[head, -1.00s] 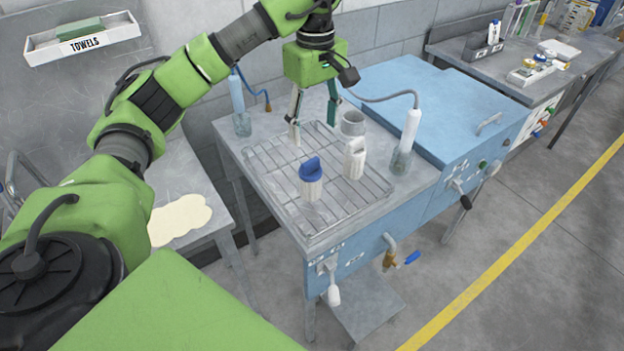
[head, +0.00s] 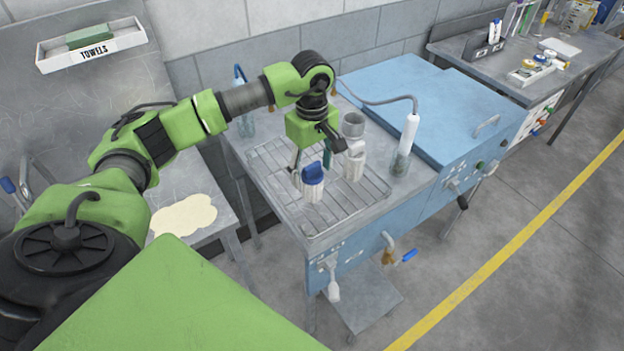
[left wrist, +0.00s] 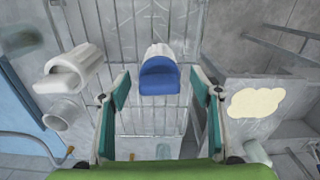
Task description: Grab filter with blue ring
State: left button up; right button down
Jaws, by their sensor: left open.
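The filter with the blue ring (head: 313,181) stands upright on the wire rack (head: 342,214), its blue part on top of a white ribbed body. In the left wrist view the blue-ringed filter (left wrist: 159,78) lies between the two fingers in the picture, a little beyond their tips. My left gripper (head: 311,172) is open and empty, pointing down just behind the filter; it also shows in the left wrist view (left wrist: 160,84). A plain white filter (head: 355,160) stands on the rack to the right, and it shows at left in the wrist view (left wrist: 74,72). My right gripper is not in view.
A grey cup-like part (head: 353,124) stands behind the white filter. A clear bottle with a white top (head: 409,135) and hose stands at the rack's right. A blue lid (head: 430,108) covers the right side. The rack's front is clear.

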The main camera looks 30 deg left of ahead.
pick_arm(q)
jog(key=c, duration=1.6)
jog(key=shift+o, duration=0.2)
